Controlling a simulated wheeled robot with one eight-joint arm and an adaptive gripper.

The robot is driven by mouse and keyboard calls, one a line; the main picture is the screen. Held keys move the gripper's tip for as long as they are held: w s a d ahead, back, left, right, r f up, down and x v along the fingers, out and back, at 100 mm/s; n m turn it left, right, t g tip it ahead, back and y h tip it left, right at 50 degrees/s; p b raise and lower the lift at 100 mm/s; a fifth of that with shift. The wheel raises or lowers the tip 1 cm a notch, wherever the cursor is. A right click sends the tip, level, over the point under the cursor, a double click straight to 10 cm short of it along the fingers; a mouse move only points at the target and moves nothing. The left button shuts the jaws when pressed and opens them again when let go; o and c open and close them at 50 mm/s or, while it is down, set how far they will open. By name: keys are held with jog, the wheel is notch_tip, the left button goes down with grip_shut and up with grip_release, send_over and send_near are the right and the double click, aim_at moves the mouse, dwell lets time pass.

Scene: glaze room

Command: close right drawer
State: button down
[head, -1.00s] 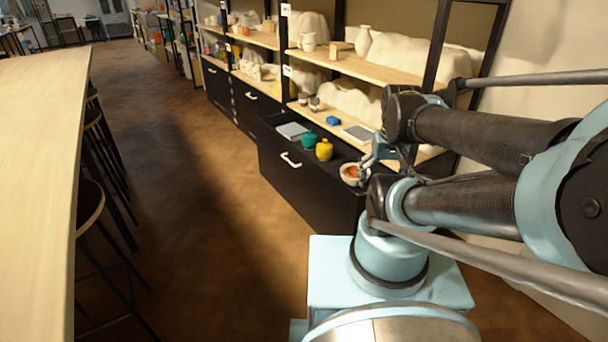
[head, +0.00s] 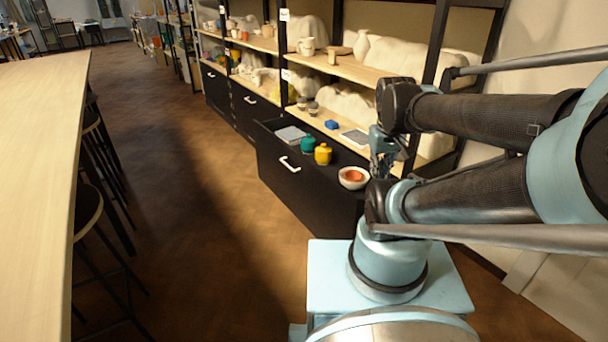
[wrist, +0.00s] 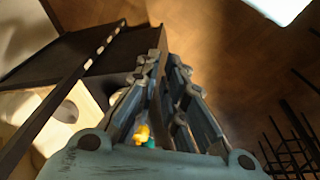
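The right drawer (head: 289,187) is a black drawer at the bottom of the rack, pulled well out, with a white handle (head: 289,164) on its front. In it are a teal jar (head: 308,146), a yellow jar (head: 323,154) and a pale bowl with something orange inside (head: 353,177). My gripper (head: 381,174) is at the drawer's right end, beside the bowl and partly hidden by my arm. I cannot tell if it touches the drawer. In the wrist view, my gripper's fingers (wrist: 167,62) lie close together with nothing visible between their tips. The handle is well away from my gripper.
Shelves with pale vases and cups (head: 362,44) stand above the drawer. A closed black drawer (head: 255,110) is to its left. A long wooden table (head: 38,150) with stools (head: 88,212) is at left. The brown floor (head: 190,190) between is clear.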

aim_at(308, 167)
jog(key=w+a+r+n+h, duration=0.1)
jog(key=w+a+n, duration=0.45)
jog(key=w, duration=0.35)
jog(key=w+a+r+n+h, duration=0.1)
jog(key=w+a+n, duration=0.4)
jog(key=w, duration=0.5)
jog(key=w+a+f+n, duration=0.6)
jog(key=w+a+n, duration=0.1)
jog(key=w+a+f+n+h, duration=0.1)
jog(key=w+a+f+n, duration=0.4)
jog(key=a+f, duration=0.45)
jog(key=shift+t, duration=0.3)
jog(key=w+d+f, duration=0.1)
jog(key=d+f, duration=0.1)
jog(key=w+d+f, duration=0.1)
jog(key=d+f, duration=0.1)
jog(key=f, duration=0.1)
jog(key=w+d+f, duration=0.2)
jog(key=f, duration=0.1)
jog(key=shift+f, duration=0.2)
jog(key=shift+w, duration=0.1)
